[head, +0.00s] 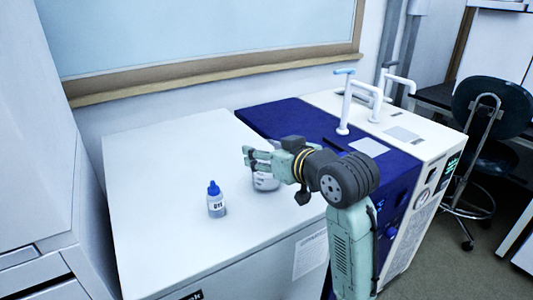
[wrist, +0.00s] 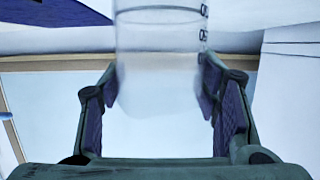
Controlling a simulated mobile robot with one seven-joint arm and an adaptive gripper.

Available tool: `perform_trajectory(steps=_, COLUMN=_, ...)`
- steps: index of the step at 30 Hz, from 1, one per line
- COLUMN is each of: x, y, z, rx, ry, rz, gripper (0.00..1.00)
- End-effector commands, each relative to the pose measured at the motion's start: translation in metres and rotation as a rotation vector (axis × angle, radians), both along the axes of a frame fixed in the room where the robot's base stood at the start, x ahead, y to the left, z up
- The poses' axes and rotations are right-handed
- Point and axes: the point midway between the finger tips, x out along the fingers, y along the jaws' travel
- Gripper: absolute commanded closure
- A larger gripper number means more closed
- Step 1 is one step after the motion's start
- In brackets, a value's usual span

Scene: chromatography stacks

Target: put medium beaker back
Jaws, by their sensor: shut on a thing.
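The medium beaker (head: 265,181) is clear, and only its lower part shows below my gripper in the head view, over the white counter top (head: 165,165). My gripper (head: 250,158) reaches in from the right and is shut on the beaker. In the wrist view the beaker (wrist: 160,65) stands between the two finger pads, with dark graduation marks at its upper right. The fingers hide part of it in the head view. I cannot tell whether its base touches the counter or is slightly above it.
A small bottle with a blue cap (head: 216,200) stands on the counter left of the beaker. A blue and white machine (head: 300,120) with white pipe handles (head: 347,102) adjoins the counter on the right. A grey cabinet (head: 35,130) borders the left. The counter's back left is clear.

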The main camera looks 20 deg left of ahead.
Motion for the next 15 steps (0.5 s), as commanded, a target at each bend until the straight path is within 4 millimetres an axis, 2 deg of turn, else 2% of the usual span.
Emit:
perform_trajectory(steps=3, x=-0.0006, y=0.0001, z=-0.0073, rx=0.001, ry=0.000, rz=0.001, gripper=0.83)
perform_trajectory(steps=15, x=-0.0006, y=0.0000, z=-0.0127, rx=0.001, ry=-0.002, rz=0.000, gripper=0.83)
